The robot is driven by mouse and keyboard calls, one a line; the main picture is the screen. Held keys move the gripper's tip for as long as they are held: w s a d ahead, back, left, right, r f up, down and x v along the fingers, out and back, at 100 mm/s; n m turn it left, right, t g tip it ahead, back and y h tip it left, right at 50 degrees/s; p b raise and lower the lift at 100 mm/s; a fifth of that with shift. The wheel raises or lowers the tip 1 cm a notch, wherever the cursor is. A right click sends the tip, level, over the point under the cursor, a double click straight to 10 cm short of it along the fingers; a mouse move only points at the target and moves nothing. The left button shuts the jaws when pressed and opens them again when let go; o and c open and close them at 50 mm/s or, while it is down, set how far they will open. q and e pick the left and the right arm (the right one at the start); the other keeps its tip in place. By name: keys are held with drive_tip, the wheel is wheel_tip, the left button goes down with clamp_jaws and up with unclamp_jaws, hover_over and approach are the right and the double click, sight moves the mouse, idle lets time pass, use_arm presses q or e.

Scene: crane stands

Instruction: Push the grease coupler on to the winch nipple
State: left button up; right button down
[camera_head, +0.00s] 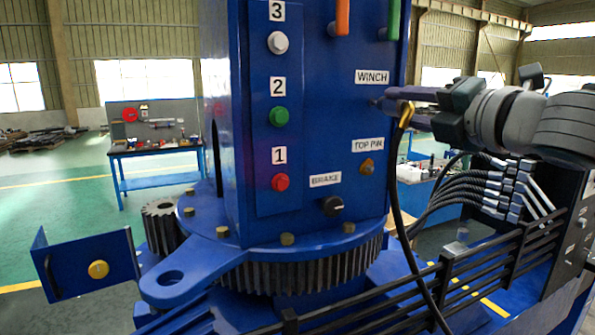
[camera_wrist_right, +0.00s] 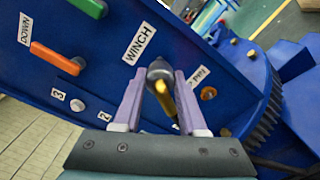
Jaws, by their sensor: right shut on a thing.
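My right gripper (camera_head: 396,102) is beside the blue panel, just below the WINCH label (camera_head: 372,77). In the right wrist view its two pale fingers (camera_wrist_right: 160,100) are shut on the grease coupler (camera_wrist_right: 158,72), a dark rounded body with a yellow end. The black hose (camera_head: 396,195) hangs from the coupler's yellow end in the head view. The coupler's dark front points at the panel below the WINCH label. The winch nipple itself is hidden behind the coupler and gripper; I cannot tell whether they touch. My left gripper is not in view.
The blue column carries a brass fitting by the TOP PIN label (camera_head: 367,167), a black knob (camera_head: 333,206) and coloured buttons. Orange (camera_head: 342,17) and green levers stick out above. Black rails (camera_head: 450,262) and several hoses (camera_head: 465,190) lie below and right of my right arm.

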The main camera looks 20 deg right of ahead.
sight(415, 109)
drive_tip(key=shift+w, duration=1)
idle(0.3)
drive_tip(key=shift+c, duration=1.9)
unclamp_jaws()
drive_tip(key=shift+s+d+f, duration=0.1)
drive_tip(key=shift+s+f, duration=0.05)
drive_tip(key=shift+s, duration=1.55)
drive_tip(key=shift+s+b, duration=0.3)
drive_tip(key=shift+s, duration=0.5)
